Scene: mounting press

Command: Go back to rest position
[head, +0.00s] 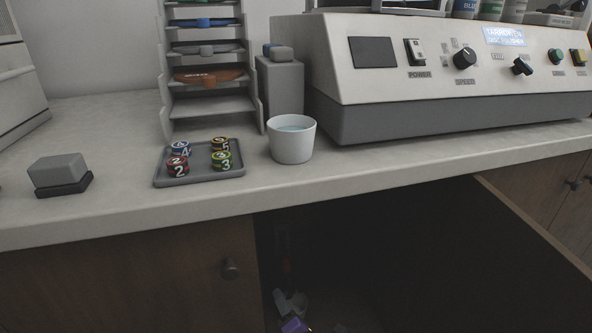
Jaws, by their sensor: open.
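My gripper and arm do not show in the head view. The worktop (120,210) in front of me bears a grey tray (200,179) with several coloured, numbered round pieces on it. A white cup (292,140) with clear liquid in it stands to the right of the tray.
A polishing machine (440,75) fills the back right. A rack (210,105) and a grey box (280,87) stand behind the tray. A grey block on a dark base (60,173) is at left. Below, an open cabinet (400,260) holds grey and purple items (294,325).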

